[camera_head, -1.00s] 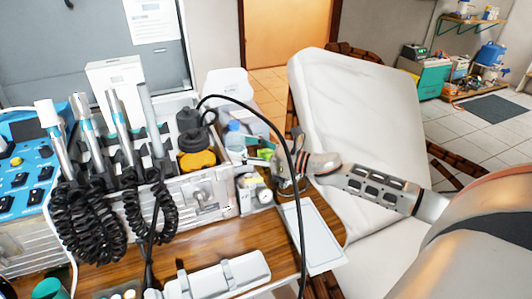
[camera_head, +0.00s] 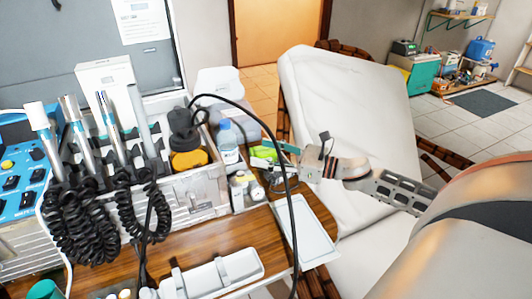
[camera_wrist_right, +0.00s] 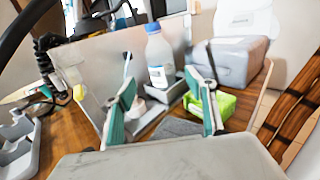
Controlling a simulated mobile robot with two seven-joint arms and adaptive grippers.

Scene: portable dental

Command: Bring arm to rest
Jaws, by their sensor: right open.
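My right gripper (camera_head: 278,157) reaches in from the right, over the right end of the wooden table. In the right wrist view its two teal-tipped fingers (camera_wrist_right: 165,95) are spread apart with nothing held between them. Beyond the fingers stand a clear bottle with a blue cap (camera_wrist_right: 159,55) and a bright green item (camera_wrist_right: 218,104). My right arm passes over the white reclined chair (camera_head: 350,100). My left gripper is not in view.
A black cable (camera_head: 285,190) arches close in front of the right gripper. Dental handpieces with coiled black cords (camera_head: 80,220) stand at the left. A pale flat tray (camera_head: 305,235) lies at the table's right edge. Open tiled floor shows at the back right.

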